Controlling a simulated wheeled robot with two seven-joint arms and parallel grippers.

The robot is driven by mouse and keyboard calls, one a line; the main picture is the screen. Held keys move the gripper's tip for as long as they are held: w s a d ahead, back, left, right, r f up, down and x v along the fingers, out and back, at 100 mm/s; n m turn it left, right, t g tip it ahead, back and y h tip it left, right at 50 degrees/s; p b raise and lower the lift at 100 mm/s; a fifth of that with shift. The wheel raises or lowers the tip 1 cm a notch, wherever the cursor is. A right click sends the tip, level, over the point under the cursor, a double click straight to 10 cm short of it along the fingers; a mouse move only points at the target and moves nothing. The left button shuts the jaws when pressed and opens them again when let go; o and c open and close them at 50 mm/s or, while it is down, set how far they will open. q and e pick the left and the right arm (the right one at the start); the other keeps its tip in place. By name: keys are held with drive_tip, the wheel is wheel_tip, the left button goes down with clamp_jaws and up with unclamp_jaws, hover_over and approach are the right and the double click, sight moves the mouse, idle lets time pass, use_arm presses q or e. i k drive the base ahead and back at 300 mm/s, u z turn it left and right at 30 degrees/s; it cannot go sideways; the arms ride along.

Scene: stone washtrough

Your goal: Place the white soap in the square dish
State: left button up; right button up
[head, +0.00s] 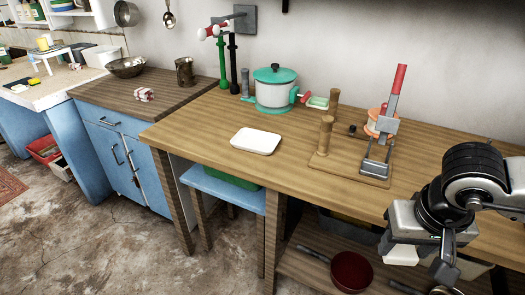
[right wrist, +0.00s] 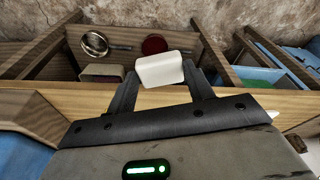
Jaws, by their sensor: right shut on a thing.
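The white soap (head: 402,254) is a small pale block held in my right gripper (head: 418,256) at the lower right of the head view. In the right wrist view the soap (right wrist: 160,70) sits between the two dark fingers of the right gripper (right wrist: 160,85), which is shut on it. The gripper is in front of the wooden table's front edge, above the lower shelf. A white square dish (head: 256,141) with rounded corners lies flat and empty on the table near its front edge, well to the left of the gripper. My left gripper is not in view.
A wooden stand with a red-handled press (head: 378,165) stands between gripper and dish. A red pan (head: 351,271) lies on the lower shelf. The tabletop around the square dish is clear.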

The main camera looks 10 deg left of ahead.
sight(256, 143)
drive_tip(key=u, duration=0.8)
drive_tip(key=i, duration=1.2)
drive_tip(key=z, duration=0.8)
